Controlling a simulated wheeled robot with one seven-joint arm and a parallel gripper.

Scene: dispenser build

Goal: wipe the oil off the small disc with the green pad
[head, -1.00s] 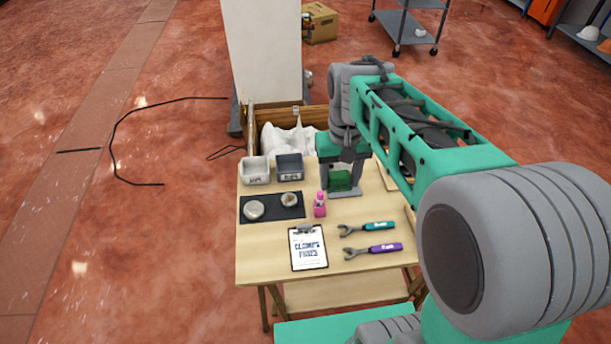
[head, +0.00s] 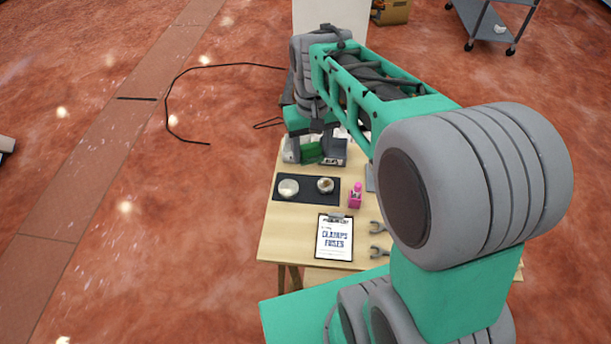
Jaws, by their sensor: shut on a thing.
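My gripper (head: 310,159) is shut on the green pad (head: 311,151) and holds it above the back of the table, in front of the bins. The small disc (head: 325,184) lies on the right part of the dark mat (head: 307,196), with a brown patch on its top. A larger pale disc (head: 289,188) lies to its left on the same mat. The pad is behind the small disc in the picture and apart from it. The pad's underside is hidden.
A pink bottle (head: 355,197) stands just right of the mat. A clipboard (head: 335,238) lies in front. Small bins (head: 334,156) stand at the back, partly covered by my gripper.

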